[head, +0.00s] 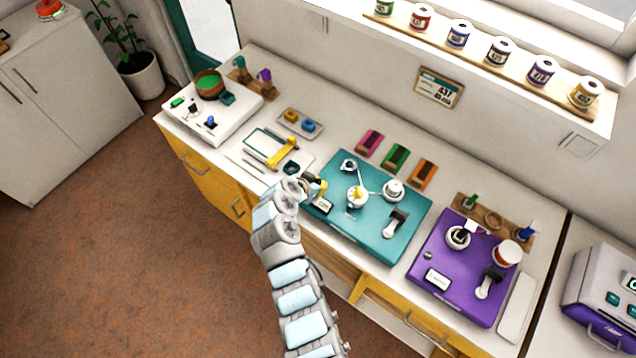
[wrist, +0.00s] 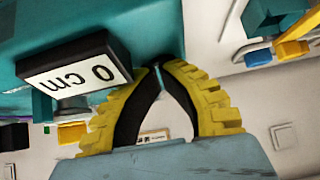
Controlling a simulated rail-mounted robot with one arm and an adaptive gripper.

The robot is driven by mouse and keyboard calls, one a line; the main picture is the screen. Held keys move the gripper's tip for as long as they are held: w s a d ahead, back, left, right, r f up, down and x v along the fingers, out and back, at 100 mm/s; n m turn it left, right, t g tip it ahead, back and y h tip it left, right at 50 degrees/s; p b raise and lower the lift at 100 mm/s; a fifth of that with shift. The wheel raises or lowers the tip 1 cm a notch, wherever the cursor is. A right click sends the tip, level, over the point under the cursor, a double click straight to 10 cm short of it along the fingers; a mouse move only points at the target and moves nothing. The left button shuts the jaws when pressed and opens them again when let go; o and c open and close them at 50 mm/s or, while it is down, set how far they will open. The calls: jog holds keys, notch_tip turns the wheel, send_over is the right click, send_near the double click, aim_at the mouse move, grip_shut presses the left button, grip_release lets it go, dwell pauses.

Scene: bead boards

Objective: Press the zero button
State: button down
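My gripper (wrist: 158,68) has yellow and black curved fingers. Their tips meet in the wrist view, with nothing seen between them. In the head view my gripper (head: 316,187) is over the front left part of the teal board (head: 374,240). A black-framed display (wrist: 74,72) reading "0 cm" appears upside down in the wrist view, just left of the fingertips. It also shows as a small white plate (head: 323,206) at the board's front left edge, close to my gripper. I cannot make out which part is the zero button; it may be hidden or too small.
A purple board (head: 463,287) stands to the right. A white board (head: 205,110) stands at the far left.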

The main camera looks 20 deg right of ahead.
jog(key=shift+f, duration=0.4)
jog(key=shift+r, duration=0.6)
notch_tip(320, 180, up, 4)
jog(key=shift+a+f, duration=0.15)
jog(key=v, duration=0.9)
jog(key=shift+b, duration=0.35)
jog(key=shift+s+a, duration=0.1)
